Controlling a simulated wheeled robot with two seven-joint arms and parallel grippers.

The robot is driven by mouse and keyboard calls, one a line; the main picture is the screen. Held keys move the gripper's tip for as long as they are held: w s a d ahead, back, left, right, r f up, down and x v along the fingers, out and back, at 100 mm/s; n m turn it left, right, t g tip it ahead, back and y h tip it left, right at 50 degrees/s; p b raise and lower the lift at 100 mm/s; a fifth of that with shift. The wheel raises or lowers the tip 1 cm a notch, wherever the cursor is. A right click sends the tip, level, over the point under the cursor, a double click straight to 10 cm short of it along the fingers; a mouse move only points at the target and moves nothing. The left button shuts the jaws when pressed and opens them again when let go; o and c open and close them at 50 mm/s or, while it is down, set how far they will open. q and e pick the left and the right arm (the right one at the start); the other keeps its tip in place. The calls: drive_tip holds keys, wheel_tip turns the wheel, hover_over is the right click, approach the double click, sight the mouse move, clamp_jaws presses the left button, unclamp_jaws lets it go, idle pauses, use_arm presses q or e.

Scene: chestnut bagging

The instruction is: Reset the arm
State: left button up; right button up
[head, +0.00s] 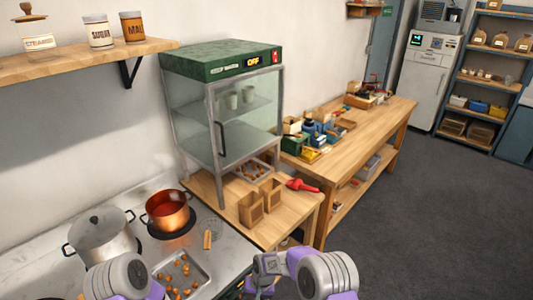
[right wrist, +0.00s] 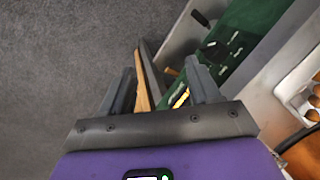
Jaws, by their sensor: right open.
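My right arm (head: 325,275) comes in at the bottom of the head view, grey with purple parts. Its gripper (head: 262,282) hangs low beside the counter's front edge, partly cut off. In the right wrist view my right gripper (right wrist: 160,88) has its two dark fingers apart, with nothing held between them. Part of my left arm (head: 122,275) shows at the bottom left of the head view, over the stove side. Its gripper is out of frame.
A tray of chestnuts (head: 184,278), a copper pot (head: 167,211) and a steel pot (head: 103,235) are on the counter. Two paper bags (head: 251,209) and a red tool (head: 302,186) lie by the glass warmer (head: 222,110). Open floor (head: 430,220) is at right.

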drive_tip(key=s+d+f+m+y+b, duration=0.1)
drive_tip(key=s+d+f+b, duration=0.1)
drive_tip(key=s+d+f, duration=0.65)
drive_tip(key=s+d+f+m+b, duration=0.1)
drive_tip(key=s+d, duration=0.1)
drive_tip(key=s, duration=0.5)
drive_tip(key=s+d+t+b, duration=0.1)
drive_tip(key=s+d+b, duration=0.1)
drive_tip(key=s, duration=0.5)
drive_tip(key=shift+s+d+f+m+y, duration=0.3)
drive_tip(key=shift+d+f+m, duration=0.1)
drive_tip(key=shift+d, duration=0.4)
